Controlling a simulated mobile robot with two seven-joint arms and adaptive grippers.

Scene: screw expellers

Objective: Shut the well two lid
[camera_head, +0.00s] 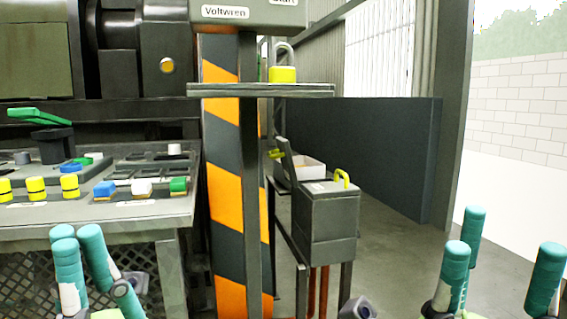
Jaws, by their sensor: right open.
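A dark grey box (326,226) on legs stands right of centre, with two lids at its top. The nearer lid (325,187) lies flat and has a yellow handle (342,179). The farther lid (287,160) stands tilted up, its yellow handle (276,154) at the left, beside a pale open well (309,168). No number on the lids can be read. My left gripper (77,236) is at the lower left, its teal fingertips together with nothing seen between them. My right gripper (507,250) is open and empty at the lower right, apart from the box.
An orange-striped post (236,200) and a grey shelf (300,90) with a yellow padlock (283,74) stand left of the box. A control panel (100,212) with coloured buttons is at the left. Floor right of the box is clear, before a dark partition (375,150).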

